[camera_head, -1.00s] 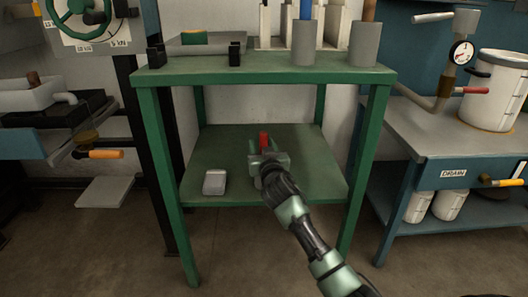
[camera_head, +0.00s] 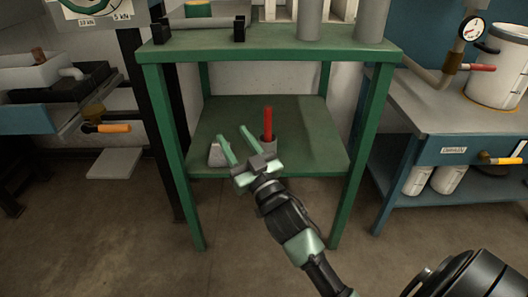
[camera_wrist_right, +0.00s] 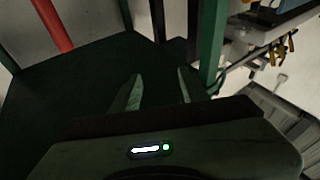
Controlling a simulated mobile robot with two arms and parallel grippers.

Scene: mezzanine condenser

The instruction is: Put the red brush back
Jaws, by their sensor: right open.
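The red brush (camera_head: 268,121) stands upright in a small grey holder (camera_head: 269,144) on the green table's lower shelf (camera_head: 305,140). Part of its red handle (camera_wrist_right: 52,25) shows at the upper left of the right wrist view. My right gripper (camera_head: 233,134) is open and empty, just left of and in front of the brush, apart from it. Its two fingers (camera_wrist_right: 158,80) are spread in the right wrist view with nothing between them. The brush's lower end is hidden in the holder. My left gripper is out of view.
A grey block (camera_head: 216,153) lies on the lower shelf, behind the left finger. Green table legs (camera_head: 174,150) frame the shelf at both sides. The upper shelf (camera_head: 270,45) holds grey cylinders and a tray. A blue bench (camera_head: 440,125) stands right. The shelf's right part is clear.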

